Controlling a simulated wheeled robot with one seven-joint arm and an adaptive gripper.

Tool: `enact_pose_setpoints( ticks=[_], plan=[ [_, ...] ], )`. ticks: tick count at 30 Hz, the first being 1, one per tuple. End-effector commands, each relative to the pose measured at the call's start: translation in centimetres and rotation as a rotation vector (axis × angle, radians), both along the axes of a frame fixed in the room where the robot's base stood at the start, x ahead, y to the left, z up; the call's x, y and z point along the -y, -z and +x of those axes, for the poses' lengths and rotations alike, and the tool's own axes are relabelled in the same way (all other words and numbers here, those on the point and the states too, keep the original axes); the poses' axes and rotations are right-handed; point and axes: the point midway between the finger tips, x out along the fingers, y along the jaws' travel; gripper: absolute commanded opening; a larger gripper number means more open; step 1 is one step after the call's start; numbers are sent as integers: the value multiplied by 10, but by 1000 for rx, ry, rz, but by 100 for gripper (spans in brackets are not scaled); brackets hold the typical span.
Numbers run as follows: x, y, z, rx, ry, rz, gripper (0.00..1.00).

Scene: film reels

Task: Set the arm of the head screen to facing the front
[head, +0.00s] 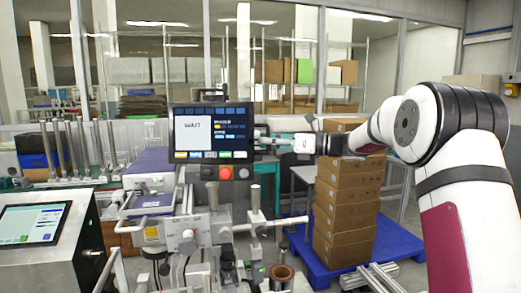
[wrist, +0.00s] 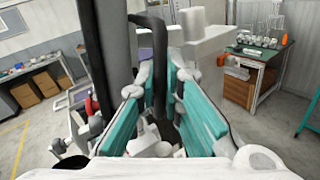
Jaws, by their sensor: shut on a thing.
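The head screen (head: 211,132) is a dark panel reading "WAIT" with coloured bars. It stands upright above the machine and its display faces the head camera. My gripper (head: 258,138) reaches in from the right to the screen's right edge. In the wrist view the screen shows edge-on as a tall dark slab (wrist: 104,60). A black curved bar, seemingly the screen's arm (wrist: 156,55), runs down between the teal fingers of my gripper (wrist: 160,88), which is shut on it. The bar's lower end and exact contact are partly hidden.
Below the screen are a red stop button (head: 226,173) and the machine's metal posts and knobs (head: 255,205). Stacked cardboard boxes (head: 345,200) stand on a blue pallet (head: 322,276) under my arm. A tilted touch panel (head: 32,222) is at the lower left.

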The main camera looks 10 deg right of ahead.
Motion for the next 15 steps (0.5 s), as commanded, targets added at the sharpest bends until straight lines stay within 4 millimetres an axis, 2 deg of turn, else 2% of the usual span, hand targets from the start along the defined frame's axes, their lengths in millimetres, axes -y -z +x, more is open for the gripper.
enact_pose_setpoints(
  ticks=[1, 4, 15],
  plan=[
    [5, 3, 6, 7, -27, 1, 0],
    [6, 2, 6, 4, -80, -5, 0],
    [12, 0, 10, -2, -90, -24, 0]
  ],
)
